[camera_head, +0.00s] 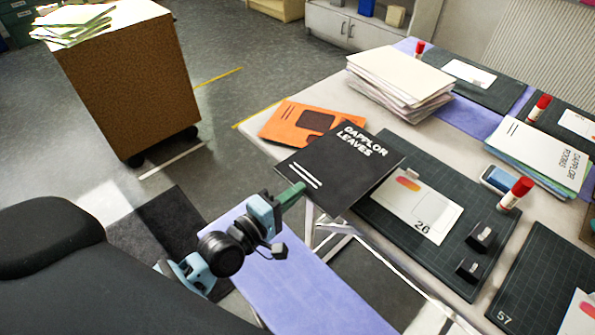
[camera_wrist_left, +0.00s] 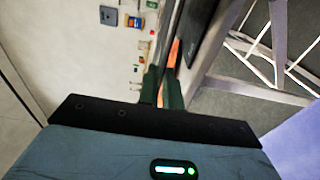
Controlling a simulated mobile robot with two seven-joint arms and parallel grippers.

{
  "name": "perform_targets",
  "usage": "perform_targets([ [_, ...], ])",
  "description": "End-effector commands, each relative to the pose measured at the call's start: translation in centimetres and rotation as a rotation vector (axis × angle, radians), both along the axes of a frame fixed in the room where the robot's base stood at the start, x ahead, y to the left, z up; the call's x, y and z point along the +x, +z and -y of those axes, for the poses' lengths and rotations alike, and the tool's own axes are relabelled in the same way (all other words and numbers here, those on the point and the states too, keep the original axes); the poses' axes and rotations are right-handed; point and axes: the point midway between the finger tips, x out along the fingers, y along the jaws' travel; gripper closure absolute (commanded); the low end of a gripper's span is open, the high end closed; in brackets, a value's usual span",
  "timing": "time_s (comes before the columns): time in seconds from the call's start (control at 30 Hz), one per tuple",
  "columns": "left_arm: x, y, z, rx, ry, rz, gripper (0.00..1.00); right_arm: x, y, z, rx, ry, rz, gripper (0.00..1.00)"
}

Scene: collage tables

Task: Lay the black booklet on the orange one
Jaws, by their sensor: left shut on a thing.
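The black booklet (camera_head: 340,172), with white lettering, is held by its near left edge in my left gripper (camera_head: 291,193). It sits above the table's near left edge, and its far corner overlaps part of the orange booklet in the picture. The orange booklet (camera_head: 283,122) lies at the table's left corner, its right part partly hidden. In the left wrist view the gripper's green fingers (camera_wrist_left: 162,88) are closed on the black booklet (camera_wrist_left: 196,28), seen edge-on, with an orange strip (camera_wrist_left: 174,52) beside it. My right gripper is not in view.
A paper stack (camera_head: 400,76) stands behind the orange booklet. A dark cutting mat (camera_head: 450,200) with a white card marked 26 (camera_head: 412,212) lies right of the black booklet. Red-capped glue sticks (camera_head: 515,193) stand on the table. A brown cabinet (camera_head: 125,80) is at left.

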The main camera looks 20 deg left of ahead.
Motion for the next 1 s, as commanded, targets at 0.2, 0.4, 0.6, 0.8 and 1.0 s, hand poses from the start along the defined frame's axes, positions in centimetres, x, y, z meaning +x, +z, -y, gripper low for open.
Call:
perform_targets([
  [0.2, 4.5, -0.5, -1.9, 0.003, 0.000, 0.002, 1.00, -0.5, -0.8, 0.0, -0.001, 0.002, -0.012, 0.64],
  [0.4, 6.7, -0.7, -2.7, 0.000, -0.001, 0.001, 1.00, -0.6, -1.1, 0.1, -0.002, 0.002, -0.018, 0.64],
  [0.6, 7.0, -0.7, -2.8, -0.001, 0.000, 0.001, 1.00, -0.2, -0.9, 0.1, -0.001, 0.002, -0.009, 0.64],
  [0.8, 7.8, -2.2, -3.2, 0.003, 0.000, -0.003, 1.00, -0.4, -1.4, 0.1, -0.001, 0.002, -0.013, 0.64],
  [1.0, 7.8, -4.2, -3.2, 0.001, 0.000, -0.001, 1.00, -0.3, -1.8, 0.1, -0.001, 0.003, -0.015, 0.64],
])
